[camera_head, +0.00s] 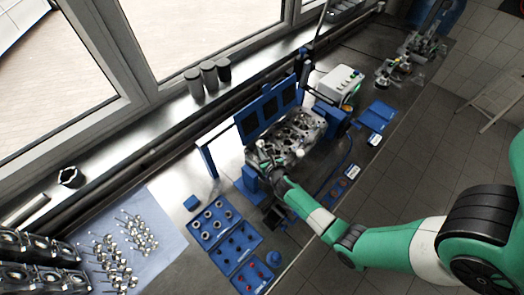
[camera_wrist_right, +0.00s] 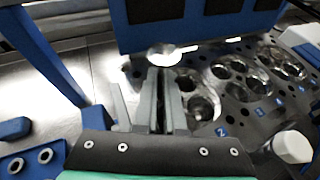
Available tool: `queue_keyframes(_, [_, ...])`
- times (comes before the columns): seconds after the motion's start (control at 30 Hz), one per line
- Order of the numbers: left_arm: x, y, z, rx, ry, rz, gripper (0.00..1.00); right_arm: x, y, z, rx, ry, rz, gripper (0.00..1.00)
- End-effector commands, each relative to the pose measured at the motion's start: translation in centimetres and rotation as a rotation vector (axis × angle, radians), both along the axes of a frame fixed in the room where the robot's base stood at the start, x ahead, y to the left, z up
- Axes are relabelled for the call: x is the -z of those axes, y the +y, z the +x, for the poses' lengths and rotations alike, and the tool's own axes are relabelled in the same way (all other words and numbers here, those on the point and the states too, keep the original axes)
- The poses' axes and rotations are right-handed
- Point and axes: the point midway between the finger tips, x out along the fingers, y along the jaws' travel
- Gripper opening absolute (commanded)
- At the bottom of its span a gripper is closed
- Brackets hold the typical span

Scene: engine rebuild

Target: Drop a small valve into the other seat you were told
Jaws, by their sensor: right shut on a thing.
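My right gripper (camera_head: 270,163) is over the near left end of the metal cylinder head (camera_head: 309,124). In the right wrist view, the fingers (camera_wrist_right: 163,78) are shut on a small valve (camera_wrist_right: 164,52). Its round, shiny disc shows just beyond the fingertips; its stem is hidden between the fingers. The cylinder head (camera_wrist_right: 225,100) lies beyond and to the right of the fingers, with several round seats and openings in its face. I cannot tell whether the valve touches the head. My left gripper is in neither view.
Blue upright panels (camera_head: 268,109) stand behind the cylinder head, and a blue post (camera_head: 207,160) stands left of it. Many loose valves lie on a pale blue cloth (camera_head: 165,210). Blue trays (camera_head: 238,240) hold small parts. A white box (camera_head: 341,84) stands behind right.

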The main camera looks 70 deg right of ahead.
Motion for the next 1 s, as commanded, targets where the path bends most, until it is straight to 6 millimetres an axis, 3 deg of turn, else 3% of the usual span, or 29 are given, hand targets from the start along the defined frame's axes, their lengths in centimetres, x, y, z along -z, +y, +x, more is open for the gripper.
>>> queue_keyframes(0.47, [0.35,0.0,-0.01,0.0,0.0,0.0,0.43,0.42,-0.01,0.02,0.0,-0.001,-0.001,0.0])
queue_keyframes(0.5, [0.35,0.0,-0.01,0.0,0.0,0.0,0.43,0.42,-0.01,0.02,0.0,-0.001,-0.001,0.13])
queue_keyframes(0.67, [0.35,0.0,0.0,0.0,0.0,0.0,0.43,0.42,0.0,0.01,0.0,-0.001,-0.001,0.42])
queue_keyframes(1.0, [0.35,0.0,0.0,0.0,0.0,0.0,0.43,0.43,0.0,0.01,0.0,0.0,0.0,0.43])
